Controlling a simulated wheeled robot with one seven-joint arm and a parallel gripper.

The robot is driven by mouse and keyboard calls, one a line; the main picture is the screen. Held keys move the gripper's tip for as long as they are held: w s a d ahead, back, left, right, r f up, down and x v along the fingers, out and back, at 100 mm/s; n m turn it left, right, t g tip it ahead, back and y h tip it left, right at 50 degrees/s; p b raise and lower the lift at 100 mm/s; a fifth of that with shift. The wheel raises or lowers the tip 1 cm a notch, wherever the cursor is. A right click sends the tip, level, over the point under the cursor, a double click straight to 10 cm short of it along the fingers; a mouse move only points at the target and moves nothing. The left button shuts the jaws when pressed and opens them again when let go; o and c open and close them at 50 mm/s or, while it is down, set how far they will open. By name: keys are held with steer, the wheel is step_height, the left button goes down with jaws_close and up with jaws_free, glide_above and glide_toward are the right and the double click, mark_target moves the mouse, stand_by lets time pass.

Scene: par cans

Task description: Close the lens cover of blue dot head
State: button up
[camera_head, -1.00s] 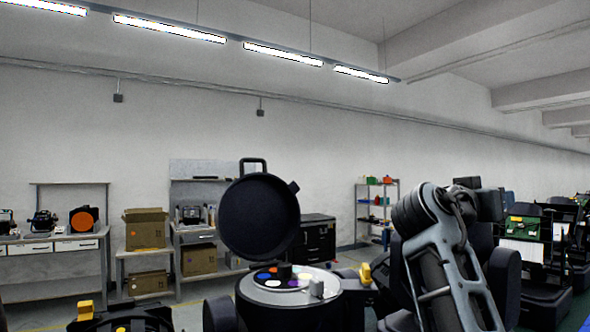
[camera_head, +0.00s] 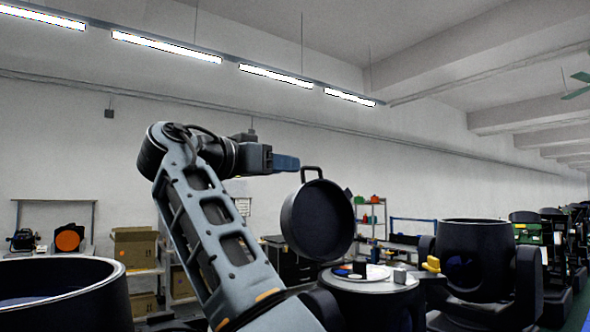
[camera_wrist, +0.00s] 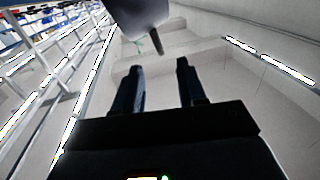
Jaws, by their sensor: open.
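A round dark lens cover (camera_head: 318,222) with a loop handle on top stands open, its face upright, above a dark head (camera_head: 370,308) in the head view. I cannot make out a blue dot marking any head. My gripper (camera_head: 286,163) is level with the cover's upper edge, just left of its handle in the picture. In the wrist view its two dark blue fingers (camera_wrist: 157,82) are apart with nothing between them. A grey piece with a dark tab (camera_wrist: 138,14) shows beyond the fingertips.
A dark open-topped head (camera_head: 60,298) stands close at the lower left. Another dark head (camera_head: 475,262) stands at the right, with a yellow part (camera_head: 431,264) beside it. Boxes (camera_head: 134,247) and shelves stand along the back wall.

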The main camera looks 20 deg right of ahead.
mark_target(303, 168)
steer(key=p+x, duration=0.1)
steer(key=x, duration=0.6)
steer(key=shift+d+p, duration=0.3)
steer(key=shift+p, duration=0.1)
jaws_close()
